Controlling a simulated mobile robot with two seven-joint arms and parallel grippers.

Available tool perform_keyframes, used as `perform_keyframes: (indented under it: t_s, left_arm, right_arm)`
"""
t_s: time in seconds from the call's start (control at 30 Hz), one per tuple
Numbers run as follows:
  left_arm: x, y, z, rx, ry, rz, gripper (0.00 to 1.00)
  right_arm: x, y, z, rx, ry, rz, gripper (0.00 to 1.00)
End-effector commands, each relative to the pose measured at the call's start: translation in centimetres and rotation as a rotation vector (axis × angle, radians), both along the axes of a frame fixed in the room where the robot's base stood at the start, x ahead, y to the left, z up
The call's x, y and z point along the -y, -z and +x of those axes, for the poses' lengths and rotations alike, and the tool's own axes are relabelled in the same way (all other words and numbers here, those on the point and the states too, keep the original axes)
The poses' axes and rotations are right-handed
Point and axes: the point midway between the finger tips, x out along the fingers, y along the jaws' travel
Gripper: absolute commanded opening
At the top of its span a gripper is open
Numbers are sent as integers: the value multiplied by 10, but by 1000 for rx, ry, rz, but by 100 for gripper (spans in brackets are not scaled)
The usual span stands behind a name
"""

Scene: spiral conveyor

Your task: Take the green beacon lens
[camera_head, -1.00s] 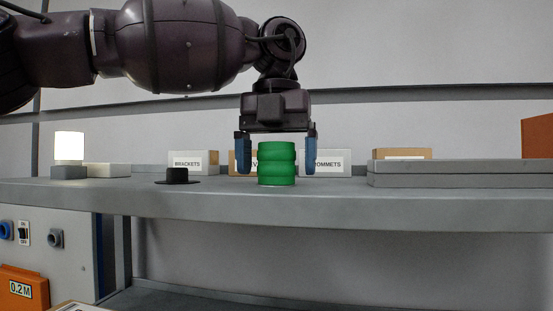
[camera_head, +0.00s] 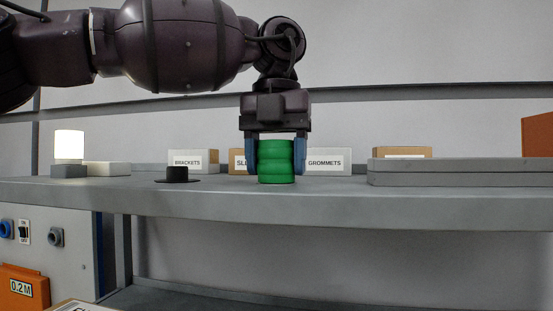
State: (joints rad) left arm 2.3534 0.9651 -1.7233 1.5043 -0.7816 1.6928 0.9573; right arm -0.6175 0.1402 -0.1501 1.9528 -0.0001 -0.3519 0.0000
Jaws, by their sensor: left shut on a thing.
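The green beacon lens (camera_head: 276,163) is a ribbed green cylinder standing upright near the front middle of the grey shelf (camera_head: 225,197). My left gripper (camera_head: 276,165) points down over it from above. Its two blue fingers are shut on the lens, one on the left side and one on the right. The lens appears to rest on the shelf still. My right gripper is not in view.
A black flanged piece (camera_head: 177,176) sits to the left. A lit white lamp (camera_head: 69,146) on a grey base stands at far left. Boxes labelled BRACKETS (camera_head: 187,162) and GROMMETS (camera_head: 325,162) stand behind. Grey slabs (camera_head: 460,174) lie at right.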

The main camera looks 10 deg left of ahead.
Motion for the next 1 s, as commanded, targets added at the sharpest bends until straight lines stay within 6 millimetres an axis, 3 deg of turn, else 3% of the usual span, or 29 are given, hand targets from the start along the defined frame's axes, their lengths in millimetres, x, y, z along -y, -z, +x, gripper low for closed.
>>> perform_keyframes:
  t_s: [1.0]
  left_arm:
    - [0,-32,0,1,0,-1,30]
  right_arm:
    - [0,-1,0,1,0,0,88]
